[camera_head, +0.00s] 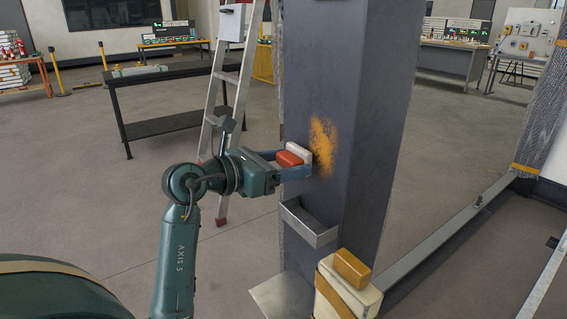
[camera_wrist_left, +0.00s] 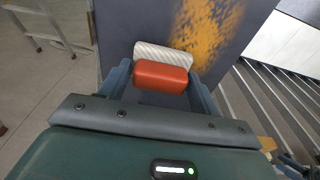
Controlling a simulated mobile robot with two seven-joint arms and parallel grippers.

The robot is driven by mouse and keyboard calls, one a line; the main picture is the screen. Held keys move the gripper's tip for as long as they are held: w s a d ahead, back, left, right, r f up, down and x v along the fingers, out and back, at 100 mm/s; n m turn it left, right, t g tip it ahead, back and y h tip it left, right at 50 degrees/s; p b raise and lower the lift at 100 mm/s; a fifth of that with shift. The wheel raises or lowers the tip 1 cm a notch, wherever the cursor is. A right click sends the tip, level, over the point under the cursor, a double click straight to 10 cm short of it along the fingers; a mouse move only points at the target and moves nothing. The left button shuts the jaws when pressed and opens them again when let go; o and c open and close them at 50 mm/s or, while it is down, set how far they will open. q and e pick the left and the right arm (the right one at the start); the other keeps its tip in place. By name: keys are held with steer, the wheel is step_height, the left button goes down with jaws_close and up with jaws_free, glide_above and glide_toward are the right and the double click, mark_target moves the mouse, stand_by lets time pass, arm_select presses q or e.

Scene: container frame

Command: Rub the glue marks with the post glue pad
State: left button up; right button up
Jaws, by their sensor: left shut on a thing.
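The grey post (camera_head: 368,110) stands upright in the middle of the head view. The glue marks are a rough orange patch (camera_head: 323,146) on its face, and they also show in the left wrist view (camera_wrist_left: 207,30). My left gripper (camera_head: 298,165) is shut on the post glue pad (camera_head: 290,158), which has a red-orange grip and a whitish ribbed face. The pad's whitish face (camera_wrist_left: 163,54) points at the post, at the left edge of the orange patch. I cannot tell whether it touches. My right gripper is not in view.
An empty metal holder (camera_head: 308,226) is fixed to the post below my left gripper. A stepladder (camera_head: 228,100) and a black bench (camera_head: 170,123) stand behind to the left.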

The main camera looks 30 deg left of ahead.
arm_select(q)
steer(key=shift+x, duration=0.8)
steer(key=shift+r, duration=0.15)
